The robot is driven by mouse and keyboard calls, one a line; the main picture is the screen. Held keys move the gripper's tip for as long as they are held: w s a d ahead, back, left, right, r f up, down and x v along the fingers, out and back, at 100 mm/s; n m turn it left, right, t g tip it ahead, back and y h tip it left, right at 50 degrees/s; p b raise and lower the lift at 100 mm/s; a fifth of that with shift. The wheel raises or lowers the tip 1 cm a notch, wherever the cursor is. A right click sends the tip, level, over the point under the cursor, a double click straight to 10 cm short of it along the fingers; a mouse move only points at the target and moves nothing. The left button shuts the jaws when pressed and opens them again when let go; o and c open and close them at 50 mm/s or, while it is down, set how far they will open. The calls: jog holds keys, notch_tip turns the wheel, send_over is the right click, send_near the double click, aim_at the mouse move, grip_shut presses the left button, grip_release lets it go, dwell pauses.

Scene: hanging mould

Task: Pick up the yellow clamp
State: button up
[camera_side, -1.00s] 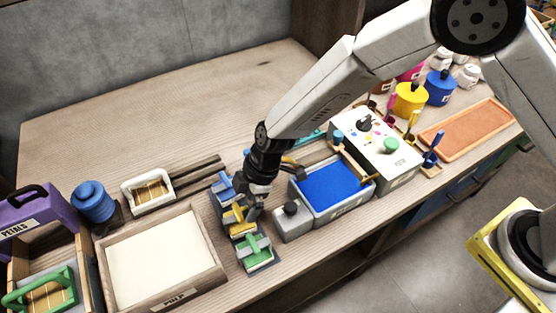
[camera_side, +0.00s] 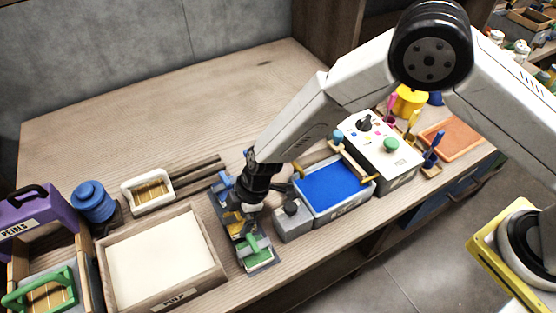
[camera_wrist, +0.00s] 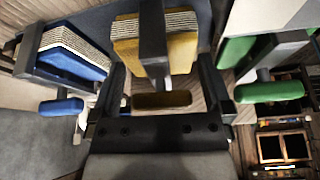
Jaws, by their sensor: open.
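The yellow clamp (camera_wrist: 183,48) stands in the middle of the wrist view, between a blue clamp (camera_wrist: 75,50) on the left and a green clamp (camera_wrist: 262,85) on the right. In the side view the yellow clamp (camera_side: 233,222) shows only in part below my gripper (camera_side: 246,208). In the wrist view my gripper's (camera_wrist: 160,90) dark fingers are open, one on each side of the yellow clamp's handle end. I cannot tell whether they touch it. The blue clamp (camera_side: 222,184) and green clamp (camera_side: 254,247) stand in the same row.
A wooden tray of pulp (camera_side: 160,258) lies left of the clamps. A grey box (camera_side: 291,221) and a blue-filled vat (camera_side: 333,186) stand close on the right. A purple petals box (camera_side: 35,218) is at far left. The table behind is clear.

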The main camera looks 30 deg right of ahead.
jog(key=shift+a+f, duration=0.1)
jog(key=shift+f, duration=0.1)
dwell(0.4)
jog(key=c, duration=1.2)
jog(key=shift+o, duration=0.2)
jog(key=shift+r, duration=0.15)
jog(key=shift+r, duration=0.45)
jog(key=s+d+r, duration=0.8)
jog(key=s+r, duration=0.3)
jog(key=shift+s+r, duration=0.2)
jog(key=shift+r, duration=0.2)
